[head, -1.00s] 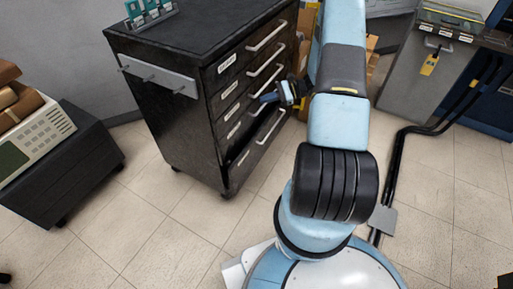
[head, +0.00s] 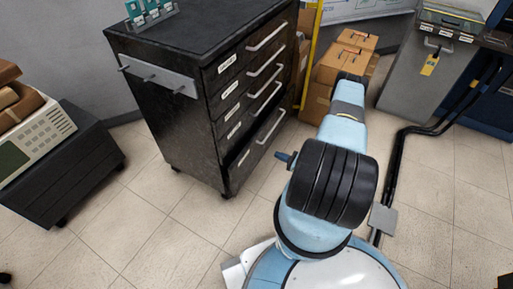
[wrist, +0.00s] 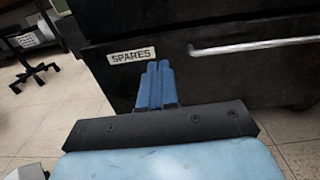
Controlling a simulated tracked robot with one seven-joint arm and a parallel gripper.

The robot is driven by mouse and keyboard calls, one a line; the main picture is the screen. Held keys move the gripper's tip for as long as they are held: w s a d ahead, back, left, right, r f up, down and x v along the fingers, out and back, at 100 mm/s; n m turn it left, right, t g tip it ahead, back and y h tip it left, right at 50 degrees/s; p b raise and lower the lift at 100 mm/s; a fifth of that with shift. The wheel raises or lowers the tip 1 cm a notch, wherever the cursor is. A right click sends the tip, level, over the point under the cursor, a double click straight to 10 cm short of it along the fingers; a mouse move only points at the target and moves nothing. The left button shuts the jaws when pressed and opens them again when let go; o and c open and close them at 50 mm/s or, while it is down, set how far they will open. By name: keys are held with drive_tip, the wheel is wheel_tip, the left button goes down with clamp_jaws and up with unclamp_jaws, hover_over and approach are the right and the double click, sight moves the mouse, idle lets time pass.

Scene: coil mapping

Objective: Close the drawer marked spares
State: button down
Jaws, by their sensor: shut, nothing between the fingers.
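The drawer marked spares (wrist: 225,80) fills the upper part of the wrist view. Its white label reads SPARES, and a pale bar handle (wrist: 255,45) is to the right of the label. In the head view it appears to be the bottom drawer (head: 256,150) of the black cabinet, standing out a little from the drawers above. My gripper (wrist: 157,68) is shut and empty. Its blue fingers point toward the drawer front, just below and right of the label; contact cannot be told. In the head view my gripper (head: 281,157) shows small beside my arm, low in front of the cabinet.
The black cabinet (head: 175,125) stands on castors, with a teal rack (head: 148,12) on top. Cardboard boxes (head: 345,58) are behind my arm. A low dark stand (head: 75,165) with an instrument is at left. Black cables (head: 396,165) run along the floor at right.

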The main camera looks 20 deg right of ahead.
approach(251, 145)
drive_tip(key=x, duration=0.7)
drive_tip(key=shift+s+r, duration=0.1)
drive_tip(key=shift+r, duration=0.2)
drive_tip(key=shift+x, duration=1.35)
drive_tip(key=shift+s+d, duration=0.1)
drive_tip(key=shift+s, duration=0.05)
